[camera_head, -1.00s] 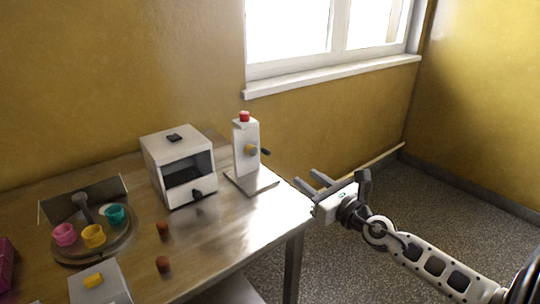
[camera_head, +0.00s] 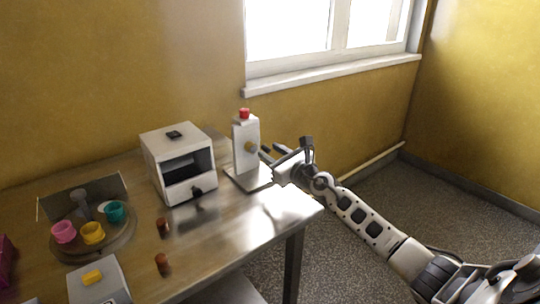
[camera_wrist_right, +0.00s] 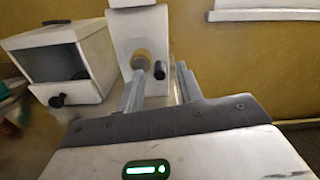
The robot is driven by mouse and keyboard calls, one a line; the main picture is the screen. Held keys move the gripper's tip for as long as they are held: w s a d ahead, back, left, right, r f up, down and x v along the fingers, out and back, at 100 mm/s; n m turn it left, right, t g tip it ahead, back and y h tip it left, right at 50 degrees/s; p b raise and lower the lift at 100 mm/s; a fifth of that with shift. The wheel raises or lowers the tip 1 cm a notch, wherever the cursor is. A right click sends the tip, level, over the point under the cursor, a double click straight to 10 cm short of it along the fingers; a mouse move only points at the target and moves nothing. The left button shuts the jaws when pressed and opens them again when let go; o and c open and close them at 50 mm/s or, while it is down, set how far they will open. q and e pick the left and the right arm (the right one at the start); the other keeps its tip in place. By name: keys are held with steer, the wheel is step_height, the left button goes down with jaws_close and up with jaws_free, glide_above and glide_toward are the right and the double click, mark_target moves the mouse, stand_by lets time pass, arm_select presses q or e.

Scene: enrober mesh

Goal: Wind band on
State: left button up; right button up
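A white upright stand (camera_head: 246,146) with a red top (camera_head: 244,113) is at the table's right back corner. A yellowish round hub (camera_head: 251,147) is on its side. In the right wrist view, the hub (camera_wrist_right: 142,60) and a black crank handle (camera_wrist_right: 159,70) show on the white stand (camera_wrist_right: 124,35). My right gripper (camera_head: 272,153) is just right of the stand, fingers toward it. In the wrist view its fingers (camera_wrist_right: 160,85) are apart, with the black handle appearing between them; I see no contact. My left gripper is not in view.
A white box (camera_head: 178,165) with a dark opening and black knob is left of the stand. A round tray (camera_head: 85,250) with pink, yellow and teal cups, two brown pieces and a grey box with a yellow switch (camera_head: 92,277) are farther left. The floor (camera_head: 400,210) at right is clear.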

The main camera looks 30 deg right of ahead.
steer(key=shift+w, duration=0.6)
steer(key=shift+w+a, duration=0.1)
jaws_close()
steer(key=shift+f+m, duration=0.1)
steer(key=shift+m, duration=0.2)
